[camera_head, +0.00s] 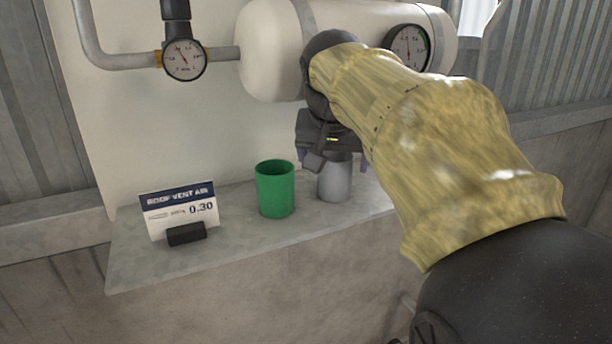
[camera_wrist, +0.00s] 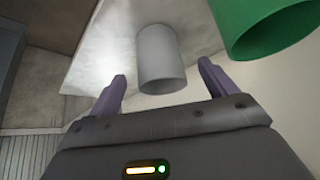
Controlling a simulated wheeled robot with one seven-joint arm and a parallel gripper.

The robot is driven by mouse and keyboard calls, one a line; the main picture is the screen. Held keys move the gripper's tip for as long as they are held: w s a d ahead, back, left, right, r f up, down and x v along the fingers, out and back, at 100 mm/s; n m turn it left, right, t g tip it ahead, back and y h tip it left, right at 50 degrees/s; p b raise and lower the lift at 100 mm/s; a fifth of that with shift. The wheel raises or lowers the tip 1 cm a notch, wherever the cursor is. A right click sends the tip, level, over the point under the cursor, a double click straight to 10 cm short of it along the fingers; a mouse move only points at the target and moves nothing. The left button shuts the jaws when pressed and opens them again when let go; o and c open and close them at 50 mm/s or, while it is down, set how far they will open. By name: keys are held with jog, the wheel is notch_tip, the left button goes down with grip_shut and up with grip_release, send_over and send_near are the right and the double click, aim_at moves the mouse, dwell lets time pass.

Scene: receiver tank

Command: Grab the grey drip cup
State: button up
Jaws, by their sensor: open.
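The grey drip cup (camera_head: 335,184) stands upright on a concrete ledge, its upper part partly hidden by my gripper in the head view. In the wrist view the grey cup (camera_wrist: 160,55) shows ahead of and between my two purple fingers. My gripper (camera_head: 330,162) is open and empty, right at the cup in the head view. In the wrist view my gripper (camera_wrist: 162,80) has its fingertips on either side of the cup's rim end, with gaps visible on both sides.
A green cup (camera_head: 275,190) stands close to the left of the grey cup; it also shows in the wrist view (camera_wrist: 265,25). A price sign (camera_head: 180,212) stands farther left on the ledge (camera_head: 135,272). A cream tank (camera_head: 270,50) with a gauge (camera_head: 408,48) hangs above.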

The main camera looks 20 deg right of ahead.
jog(key=shift+w+d+f, duration=0.1)
jog(key=shift+w+d, duration=0.2)
jog(key=p+x, duration=0.1)
jog(key=x, duration=0.4)
jog(key=c, duration=1)
jog(key=shift+c, duration=0.2)
jog(key=shift+r, duration=0.25)
